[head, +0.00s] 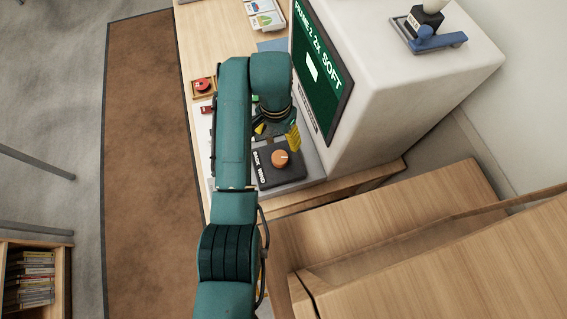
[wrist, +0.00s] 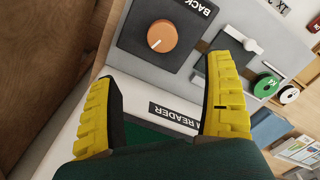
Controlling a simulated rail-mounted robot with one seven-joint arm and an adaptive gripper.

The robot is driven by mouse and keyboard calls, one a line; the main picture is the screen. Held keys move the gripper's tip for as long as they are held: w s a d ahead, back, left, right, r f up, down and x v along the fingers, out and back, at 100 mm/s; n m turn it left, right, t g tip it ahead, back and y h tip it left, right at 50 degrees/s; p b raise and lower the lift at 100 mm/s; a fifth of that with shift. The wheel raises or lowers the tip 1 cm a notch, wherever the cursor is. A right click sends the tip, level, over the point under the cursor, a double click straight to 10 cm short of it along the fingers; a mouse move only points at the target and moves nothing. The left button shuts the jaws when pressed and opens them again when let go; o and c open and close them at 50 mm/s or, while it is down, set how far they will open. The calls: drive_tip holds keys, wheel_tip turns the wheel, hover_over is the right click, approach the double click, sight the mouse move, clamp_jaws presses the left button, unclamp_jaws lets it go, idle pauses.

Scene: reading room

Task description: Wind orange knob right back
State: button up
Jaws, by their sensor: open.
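The orange knob (head: 280,158) is a round dial on a dark square panel (head: 268,178) at the near end of the desk unit. In the wrist view the knob (wrist: 163,35) has a white pointer line aimed toward its lower left, and the word BACK shows beside it on the panel (wrist: 135,58). My gripper (wrist: 163,103) has its two yellow fingers spread wide, with nothing between them. The knob lies beyond the fingertips, apart from them. In the head view my gripper (head: 277,133) hangs just above the panel, partly hidden by my arm.
A green screen (head: 322,70) stands on the white housing (head: 385,85) close to the right of my arm. In the wrist view a grey lever (wrist: 245,42) and a green reel (wrist: 266,85) sit near the knob. A red item in a tray (head: 203,86) lies left.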

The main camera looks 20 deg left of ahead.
sight(279, 158)
wheel_tip(279, 158, down, 15)
drive_tip(key=shift+w+f+b, duration=0.1)
drive_tip(key=shift+w+b, duration=0.05)
drive_tip(key=shift+b, duration=0.9)
drive_tip(key=c, duration=1.2)
